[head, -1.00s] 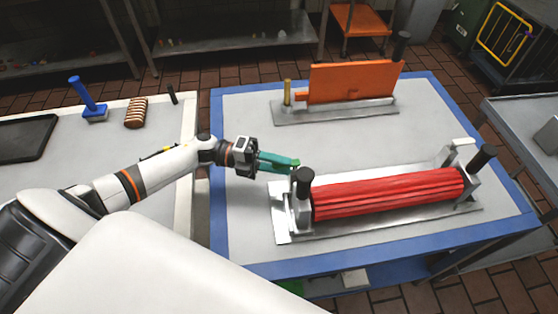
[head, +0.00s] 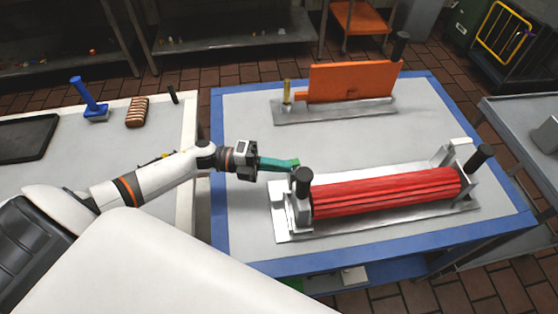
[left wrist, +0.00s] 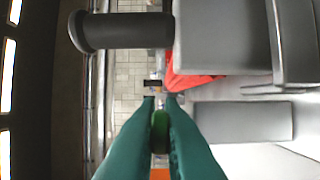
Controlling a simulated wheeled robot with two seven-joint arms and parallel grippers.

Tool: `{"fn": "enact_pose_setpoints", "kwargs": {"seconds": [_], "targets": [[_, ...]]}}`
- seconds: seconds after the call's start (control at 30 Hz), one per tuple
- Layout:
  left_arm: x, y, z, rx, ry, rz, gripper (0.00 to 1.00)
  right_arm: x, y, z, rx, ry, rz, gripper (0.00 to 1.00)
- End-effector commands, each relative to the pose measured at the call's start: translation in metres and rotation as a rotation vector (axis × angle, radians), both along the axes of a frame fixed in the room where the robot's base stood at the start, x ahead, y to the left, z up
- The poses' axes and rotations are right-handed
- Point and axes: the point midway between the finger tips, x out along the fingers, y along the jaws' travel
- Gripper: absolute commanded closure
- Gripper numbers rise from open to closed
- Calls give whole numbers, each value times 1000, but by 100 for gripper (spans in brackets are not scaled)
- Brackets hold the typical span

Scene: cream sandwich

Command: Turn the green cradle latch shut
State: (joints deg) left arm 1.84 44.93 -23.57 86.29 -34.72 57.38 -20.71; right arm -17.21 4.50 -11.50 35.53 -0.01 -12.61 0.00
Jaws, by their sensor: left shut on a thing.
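The red ridged roller (head: 385,192) lies in a grey metal cradle (head: 290,236) on the blue-edged table. My left gripper (head: 291,163) reaches in from the left with its teal fingers at the cradle's left end, just behind a black knob (head: 303,176). The green latch (left wrist: 160,126) shows between the two fingers in the left wrist view, and the fingers are shut on it. In the head view the latch is mostly hidden by the fingers. My right gripper is not in view.
An orange plate (head: 350,82) stands on a second metal base (head: 335,112) at the back of the table. A side table at left holds a blue-handled tool (head: 90,98), a striped brown item (head: 137,112) and a dark tray (head: 24,138). The table's left front is clear.

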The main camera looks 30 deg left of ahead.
Motion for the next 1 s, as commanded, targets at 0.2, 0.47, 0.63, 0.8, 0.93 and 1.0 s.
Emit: {"fn": "enact_pose_setpoints", "kwargs": {"seconds": [0.2, 0.47, 0.63, 0.8, 0.93, 1.0], "targets": [[-7, -6, 4, -3, 8, 169, 100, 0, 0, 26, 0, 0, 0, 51], [-12, -15, 2, -4, 7, 413, 100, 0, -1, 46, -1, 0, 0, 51], [-13, -19, 1, -3, 6, 559, 100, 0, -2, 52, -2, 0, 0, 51], [-14, -24, 0, -3, 6, 677, 100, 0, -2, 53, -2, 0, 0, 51], [-14, -26, -1, -1, 4, 744, 100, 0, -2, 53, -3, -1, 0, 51], [-13, -27, -1, 0, 4, 771, 100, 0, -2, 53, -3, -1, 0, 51]]}}
